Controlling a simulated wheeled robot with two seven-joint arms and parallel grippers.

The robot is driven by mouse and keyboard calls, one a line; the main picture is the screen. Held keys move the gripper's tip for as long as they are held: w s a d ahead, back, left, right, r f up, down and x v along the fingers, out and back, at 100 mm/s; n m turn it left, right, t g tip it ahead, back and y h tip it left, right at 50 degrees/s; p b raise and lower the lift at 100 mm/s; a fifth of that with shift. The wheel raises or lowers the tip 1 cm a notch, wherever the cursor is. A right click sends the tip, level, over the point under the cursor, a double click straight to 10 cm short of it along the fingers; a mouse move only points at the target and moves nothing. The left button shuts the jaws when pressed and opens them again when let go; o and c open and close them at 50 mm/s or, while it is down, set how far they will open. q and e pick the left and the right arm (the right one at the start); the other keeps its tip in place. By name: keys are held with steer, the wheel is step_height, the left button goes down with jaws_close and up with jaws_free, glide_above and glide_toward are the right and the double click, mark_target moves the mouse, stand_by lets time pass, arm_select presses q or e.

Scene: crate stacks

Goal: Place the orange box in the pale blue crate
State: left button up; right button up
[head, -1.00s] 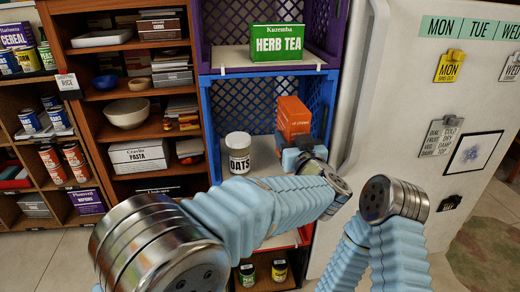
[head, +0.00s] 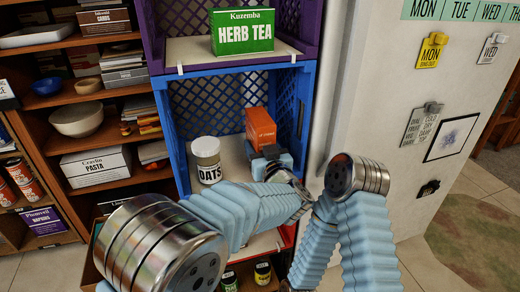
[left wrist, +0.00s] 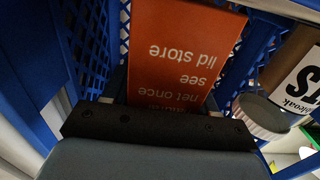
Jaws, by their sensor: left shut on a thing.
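The orange box (head: 260,125) stands inside the blue crate (head: 243,78), to the right of the oats jar. My left gripper (head: 271,153) is at the near side of the box and shut on it. In the left wrist view the box (left wrist: 185,50) shows its printed face right in front of the dark gripper (left wrist: 160,120); the fingertips are hidden. The blue crate's lattice wall (left wrist: 90,45) is close beside the box there. No clearly pale blue crate shows. My right arm shows at the lower right, but its gripper is out of view.
An oats jar (head: 207,160) stands left of the box. A purple crate (head: 155,45) above holds a green herb tea box (head: 243,31). A red crate (head: 288,238) with jars is below. A white panel (head: 400,90) stands right; wooden shelves (head: 62,140) left.

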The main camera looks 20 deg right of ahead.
arm_select(q)
steer(key=shift+f, duration=0.25)
steer(key=shift+f, duration=0.2)
steer(key=o, duration=1.4)
steer(key=shift+r, duration=0.1)
